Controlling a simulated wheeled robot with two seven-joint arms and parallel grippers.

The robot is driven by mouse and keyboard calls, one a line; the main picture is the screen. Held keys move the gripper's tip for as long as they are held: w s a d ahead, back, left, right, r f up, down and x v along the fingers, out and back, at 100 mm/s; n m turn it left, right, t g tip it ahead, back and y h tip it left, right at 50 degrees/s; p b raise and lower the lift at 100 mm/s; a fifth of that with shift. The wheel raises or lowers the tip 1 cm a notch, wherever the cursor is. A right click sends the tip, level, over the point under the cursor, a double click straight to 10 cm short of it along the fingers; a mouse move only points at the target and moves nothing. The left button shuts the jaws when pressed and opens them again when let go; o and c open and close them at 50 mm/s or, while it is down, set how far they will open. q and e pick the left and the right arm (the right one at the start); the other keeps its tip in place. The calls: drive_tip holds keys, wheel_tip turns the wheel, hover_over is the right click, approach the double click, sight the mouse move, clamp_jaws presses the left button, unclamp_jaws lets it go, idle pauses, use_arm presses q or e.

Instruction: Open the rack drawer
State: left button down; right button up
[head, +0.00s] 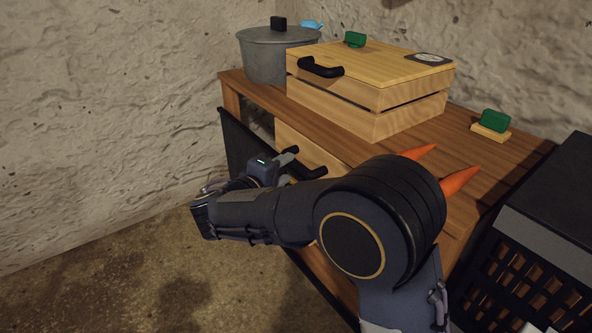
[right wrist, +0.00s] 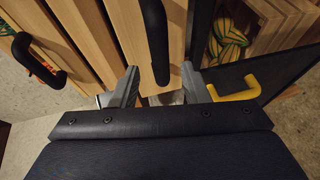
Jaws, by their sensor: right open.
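The rack is a wooden cabinet (head: 490,160) with a light wood drawer front (head: 292,143) on its front face. A black bar handle (right wrist: 154,40) sits on the drawer front in the right wrist view. My right gripper (right wrist: 160,72) is open, with one grey finger on each side of the handle's near end; I cannot tell whether they touch it. In the head view my right gripper (head: 284,165) is at the drawer front, partly hidden by my own forearm. My left gripper is not in view.
A dark door panel (head: 238,140) with a yellow handle (right wrist: 238,91) stands open beside the drawer. A wooden crate (head: 370,95), a grey pot (head: 268,58), orange cones (head: 460,181) and green blocks (head: 494,121) are on top. A black basket (head: 535,265) is at right.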

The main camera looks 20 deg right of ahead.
sight(292, 165)
drive_tip(key=b+x, duration=0.1)
drive_tip(key=x, duration=0.4)
drive_tip(key=shift+s+f, duration=0.1)
clamp_jaws()
